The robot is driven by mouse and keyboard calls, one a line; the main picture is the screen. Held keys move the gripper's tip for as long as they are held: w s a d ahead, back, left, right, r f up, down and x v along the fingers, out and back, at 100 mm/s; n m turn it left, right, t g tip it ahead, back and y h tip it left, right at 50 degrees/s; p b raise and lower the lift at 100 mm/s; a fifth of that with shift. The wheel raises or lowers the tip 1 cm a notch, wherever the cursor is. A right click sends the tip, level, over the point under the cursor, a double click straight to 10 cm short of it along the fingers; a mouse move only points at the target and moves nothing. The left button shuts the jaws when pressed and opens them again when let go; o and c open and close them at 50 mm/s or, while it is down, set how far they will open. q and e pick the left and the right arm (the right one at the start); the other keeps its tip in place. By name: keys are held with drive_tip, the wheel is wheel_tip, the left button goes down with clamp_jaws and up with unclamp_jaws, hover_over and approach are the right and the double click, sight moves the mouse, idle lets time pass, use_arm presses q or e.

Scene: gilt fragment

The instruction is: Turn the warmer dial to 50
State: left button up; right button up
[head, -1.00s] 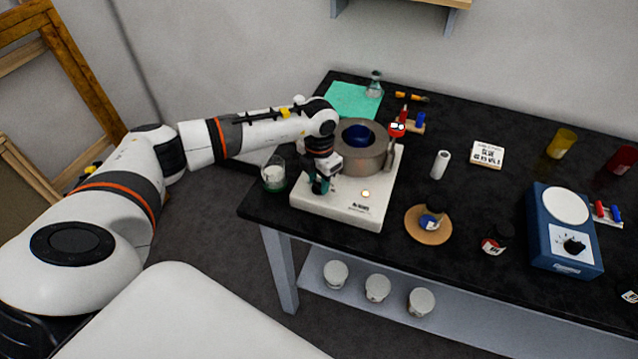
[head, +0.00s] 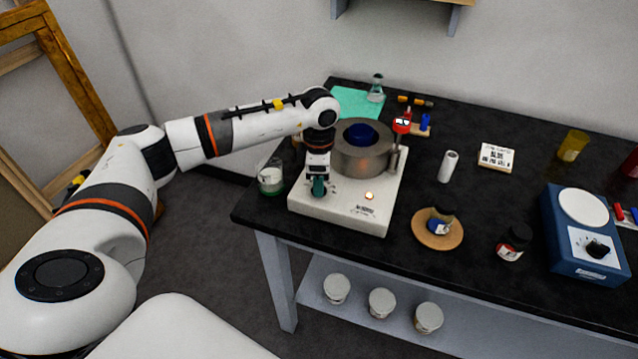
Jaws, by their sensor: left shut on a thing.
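The warmer (head: 342,213) is a cream-white box with a grey ring-shaped heater (head: 366,160) on top and a dark blue inside. An orange lamp (head: 369,195) is lit on its front. My left gripper (head: 318,187) points down over the front left of the warmer, shut on the dial. The dial (head: 318,189) is mostly hidden by the fingers, and its setting cannot be read. My right gripper is not in view.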

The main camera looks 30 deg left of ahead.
use_arm(q)
drive_tip(key=shift+r+m, duration=0.15)
drive_tip(key=shift+m, duration=0.15)
drive_tip(key=o, duration=1)
wheel_tip(320, 180, up, 12)
drive_tip(key=b, duration=0.2)
drive_tip(key=shift+b, duration=0.35)
